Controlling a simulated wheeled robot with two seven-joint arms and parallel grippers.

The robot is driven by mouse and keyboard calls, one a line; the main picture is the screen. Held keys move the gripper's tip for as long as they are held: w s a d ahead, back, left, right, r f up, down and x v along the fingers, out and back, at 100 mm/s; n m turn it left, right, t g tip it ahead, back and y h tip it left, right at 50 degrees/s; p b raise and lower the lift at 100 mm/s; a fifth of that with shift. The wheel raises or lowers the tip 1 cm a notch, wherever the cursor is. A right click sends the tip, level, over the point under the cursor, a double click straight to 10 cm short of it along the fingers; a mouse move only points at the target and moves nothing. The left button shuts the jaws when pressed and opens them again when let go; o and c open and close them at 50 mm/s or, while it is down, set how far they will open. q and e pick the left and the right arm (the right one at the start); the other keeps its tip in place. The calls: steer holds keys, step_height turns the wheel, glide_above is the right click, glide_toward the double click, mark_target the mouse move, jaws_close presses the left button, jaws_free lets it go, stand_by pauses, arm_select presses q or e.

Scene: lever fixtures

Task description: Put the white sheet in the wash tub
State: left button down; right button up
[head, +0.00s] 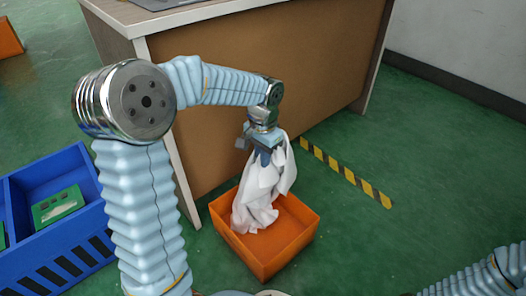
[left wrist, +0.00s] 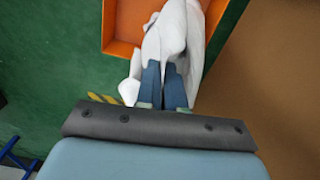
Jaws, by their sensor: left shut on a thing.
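The white sheet (head: 262,190) hangs in crumpled folds from my left gripper (head: 264,155). The gripper is shut on its upper part, above the orange wash tub (head: 290,252). The sheet's lower end is inside the tub's rim; I cannot tell how much of it rests on the floor of the tub. In the left wrist view the two blue fingers (left wrist: 164,85) are close together on the sheet (left wrist: 172,35), with the orange tub (left wrist: 122,28) behind. My right gripper is not in view; only part of my right arm shows at the lower right.
A desk (head: 255,65) with a brown panel stands right behind the tub. A blue crate (head: 50,245) with green boards is at the left. Yellow-black floor tape (head: 345,172) lies to the right. The green floor right of the tub is clear.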

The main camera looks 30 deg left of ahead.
arm_select(q)
step_height(320, 180, down, 12)
steer(key=b, duration=0.1)
jaws_free()
stand_by(1.1)
step_height(320, 180, up, 5)
steer(key=p, duration=0.4)
steer(key=shift+r, duration=0.2)
